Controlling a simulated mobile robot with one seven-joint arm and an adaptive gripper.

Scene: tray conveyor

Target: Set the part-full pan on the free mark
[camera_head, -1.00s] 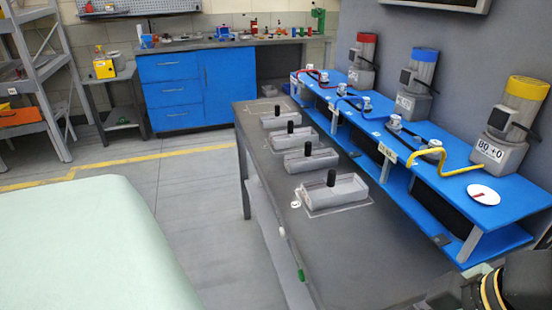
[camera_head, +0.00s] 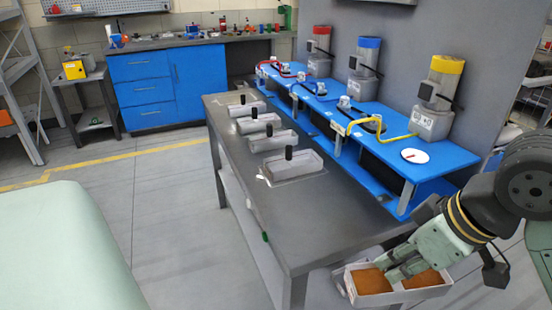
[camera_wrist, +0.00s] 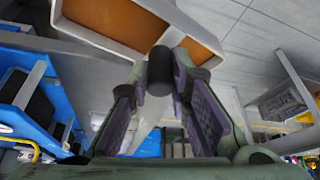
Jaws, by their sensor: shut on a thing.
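My gripper (camera_head: 400,268) is shut on the black upright knob (camera_wrist: 160,72) of a light grey pan (camera_head: 408,296). The pan has two compartments, each holding brown-orange material. It is held in the air at the lower right of the head view, beyond the near end of the dark bench (camera_head: 325,225). The pan also shows at the top of the wrist view (camera_wrist: 92,42). A faint pale outline (camera_head: 226,108) shows on the far end of the bench top, left of the farthest standing pan; its details are too small to tell.
Several grey pans with black knobs stand in a row on the bench, the nearest (camera_head: 291,165) inside a pale outline. A blue raised shelf (camera_head: 390,160) with hoses and colour-capped machines (camera_head: 435,100) runs along the bench's right side. A pale green surface (camera_head: 60,245) fills the lower left.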

